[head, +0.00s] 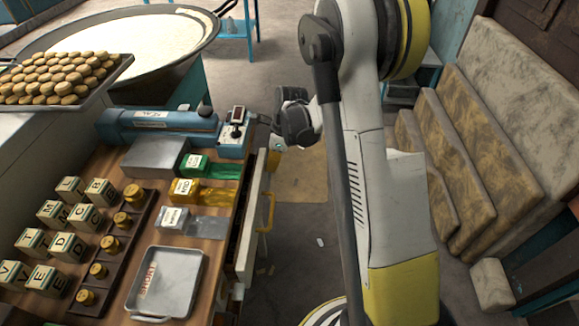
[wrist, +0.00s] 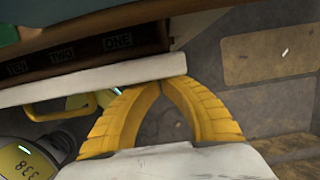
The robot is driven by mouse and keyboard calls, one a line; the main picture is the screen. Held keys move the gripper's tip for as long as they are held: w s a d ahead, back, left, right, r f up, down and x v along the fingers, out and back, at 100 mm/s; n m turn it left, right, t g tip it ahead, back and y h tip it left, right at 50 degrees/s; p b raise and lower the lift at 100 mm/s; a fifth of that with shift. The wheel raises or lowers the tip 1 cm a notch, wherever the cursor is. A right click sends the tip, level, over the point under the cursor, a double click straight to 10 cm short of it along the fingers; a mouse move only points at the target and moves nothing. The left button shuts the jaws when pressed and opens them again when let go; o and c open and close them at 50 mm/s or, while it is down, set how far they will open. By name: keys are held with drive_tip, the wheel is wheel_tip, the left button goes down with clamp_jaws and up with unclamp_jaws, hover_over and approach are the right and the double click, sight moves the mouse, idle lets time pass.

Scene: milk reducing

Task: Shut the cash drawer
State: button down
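The cash drawer is part-way open at the counter's right side. Its pale front panel (head: 251,237) carries a yellow handle (head: 267,212) in the head view. In the wrist view the panel (wrist: 98,78) crosses the upper left, with the yellow handle (wrist: 58,106) below it. Behind the panel, compartments labelled TEN, TWO and ONE (wrist: 118,41) show. My gripper (wrist: 165,83) has its yellow fingertips together at the panel's right end; contact cannot be told. Nothing shows between the fingers.
The wooden counter (head: 103,165) holds lettered blocks, coloured banknote stacks (head: 202,192), a metal tray (head: 166,283) and a blue device (head: 160,124). A biscuit tray (head: 60,78) and large milk pan (head: 125,35) stand behind. Cushioned steps (head: 465,150) stand right. Floor beside the drawer is open.

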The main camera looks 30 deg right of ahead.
drive_tip(key=shift+w+a, duration=0.45)
drive_tip(key=shift+a, duration=0.2)
drive_tip(key=shift+w+a, duration=0.4)
drive_tip(key=shift+a, duration=0.2)
drive_tip(key=s+d+r+p, duration=0.3)
drive_tip(key=s+d+r, duration=0.15)
drive_tip(key=r, duration=0.55)
wheel_tip(320, 180, up, 7)
drive_tip(key=s+a+n+t+h, duration=0.1)
drive_tip(key=s+a+n, duration=0.2)
drive_tip(key=n, duration=0.2)
drive_tip(key=s+a+r+n+t, duration=0.2)
drive_tip(key=s+a+r+n, duration=0.2)
drive_tip(key=s+n, duration=0.4)
drive_tip(key=s+a+r+n+t+h, duration=0.1)
drive_tip(key=s+a+r+n, duration=0.3)
drive_tip(key=s+n, duration=0.5)
drive_tip(key=n+t, duration=0.1)
drive_tip(key=n, duration=0.1)
drive_tip(key=shift+s+n+t+h, duration=0.25)
drive_tip(key=shift+n+t+h, duration=0.05)
drive_tip(key=shift+n, duration=0.1)
